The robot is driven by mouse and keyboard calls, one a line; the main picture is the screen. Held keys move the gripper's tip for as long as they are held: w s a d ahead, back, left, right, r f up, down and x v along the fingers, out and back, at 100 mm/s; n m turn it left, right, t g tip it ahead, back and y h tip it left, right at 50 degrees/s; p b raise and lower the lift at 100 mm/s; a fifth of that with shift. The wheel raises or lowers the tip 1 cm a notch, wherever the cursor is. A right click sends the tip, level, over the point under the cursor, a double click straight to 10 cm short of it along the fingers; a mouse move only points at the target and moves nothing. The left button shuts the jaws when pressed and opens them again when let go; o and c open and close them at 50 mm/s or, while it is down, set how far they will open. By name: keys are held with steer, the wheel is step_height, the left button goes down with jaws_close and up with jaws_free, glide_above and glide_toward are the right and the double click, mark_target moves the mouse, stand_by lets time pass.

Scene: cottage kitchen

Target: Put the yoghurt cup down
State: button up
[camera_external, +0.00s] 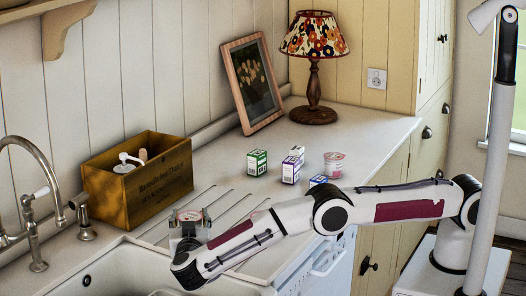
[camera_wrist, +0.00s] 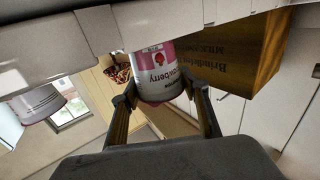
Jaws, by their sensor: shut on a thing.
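The yoghurt cup (camera_wrist: 158,72), white with a pink band and strawberry print, is between the two fingers of my gripper (camera_wrist: 160,90) in the wrist view. The fingers close on its sides. In the external view my gripper (camera_external: 188,222) and the held cup (camera_external: 188,214) are over the grooved drainer by the sink, in front of the wooden crate. Whether the cup's base touches the counter cannot be told. A second pink-and-white cup (camera_external: 333,164) stands upright on the counter (camera_external: 225,170) at the back right.
A wooden crate (camera_external: 150,195) with white items in it stands close behind my gripper. Small cartons (camera_external: 257,162) stand mid-counter. A lamp (camera_external: 314,85) and a leaning picture frame (camera_external: 252,82) are at the back. The sink (camera_external: 110,275) and tap (camera_external: 30,200) are at front left.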

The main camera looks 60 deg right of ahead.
steer(key=o, duration=1.2)
steer(key=shift+f, duration=0.15)
steer(key=shift+r, duration=0.25)
steer(key=shift+v, duration=3.75)
